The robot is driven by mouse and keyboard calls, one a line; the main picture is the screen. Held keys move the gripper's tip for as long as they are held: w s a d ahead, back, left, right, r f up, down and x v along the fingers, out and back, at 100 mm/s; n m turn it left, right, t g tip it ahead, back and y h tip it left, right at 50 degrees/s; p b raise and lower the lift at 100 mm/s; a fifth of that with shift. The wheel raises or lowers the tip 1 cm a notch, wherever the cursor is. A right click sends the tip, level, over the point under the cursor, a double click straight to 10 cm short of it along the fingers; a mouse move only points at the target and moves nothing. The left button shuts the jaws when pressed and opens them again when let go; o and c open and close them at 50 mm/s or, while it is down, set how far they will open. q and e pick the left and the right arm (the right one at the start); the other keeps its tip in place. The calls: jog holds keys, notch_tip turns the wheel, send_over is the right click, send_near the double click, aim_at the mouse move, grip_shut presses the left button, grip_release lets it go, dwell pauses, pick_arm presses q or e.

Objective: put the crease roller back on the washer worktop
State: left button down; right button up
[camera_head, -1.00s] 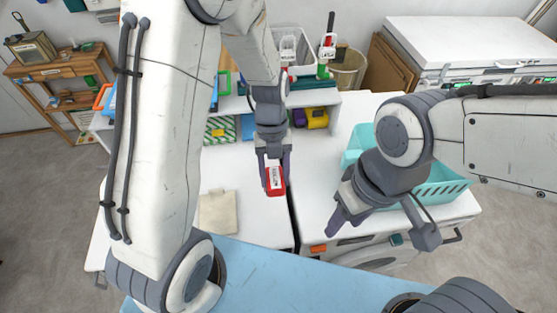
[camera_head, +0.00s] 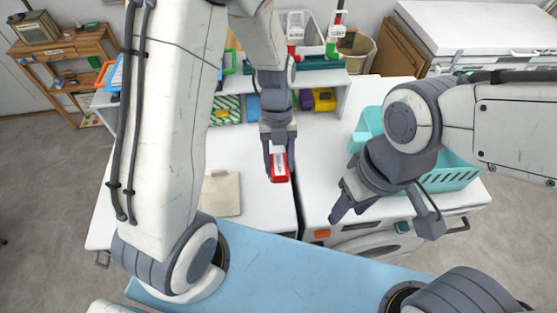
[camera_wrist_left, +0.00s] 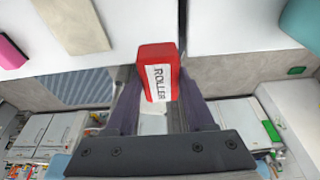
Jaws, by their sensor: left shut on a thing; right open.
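The crease roller (camera_head: 280,170) is a small red block with a white label. In the left wrist view it (camera_wrist_left: 158,72) shows the word "ROLLER". My left gripper (camera_head: 278,152) is shut on it, fingers pointing down, over the white tops close to the dark gap between them. I cannot tell whether the roller touches a surface. The washer worktop (camera_head: 325,175) is the white top right of the gap, with a round washer door (camera_head: 375,245) below its front. My right gripper (camera_head: 384,212) is open and empty over this worktop's front part.
A turquoise basket (camera_head: 455,178) stands on the worktop's right side, partly behind my right arm. A beige cloth (camera_head: 221,194) lies on the left top. A shelf (camera_head: 342,92) with boxes and bottles runs along the back. The worktop between gap and basket looks clear.

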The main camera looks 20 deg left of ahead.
aim_at(278, 154)
pick_arm(q)
jog(key=shift+f+b, duration=4.65)
jog(key=shift+f, duration=0.7)
jog(key=shift+f, duration=0.2)
jog(key=shift+c, duration=0.9)
grip_release()
jog(key=b+v, duration=0.1)
jog(key=v, duration=0.9)
jog(key=shift+r+b, duration=0.25)
jog(key=shift+b, duration=0.1)
jog(key=s+d+r+n+t, duration=0.1)
jog(key=s+d+n, duration=0.2)
jog(key=s+n, duration=0.5)
jog(key=s+d+r+n+t, duration=0.1)
jog(key=s+d+n, duration=0.3)
jog(key=n, duration=1.2)
jog(key=s+t, duration=0.1)
jog(key=s, duration=0.3)
jog(key=shift+s+d+r+n, duration=0.2)
jog(key=shift+s+d+n, duration=0.1)
jog(key=shift+s, duration=0.1)
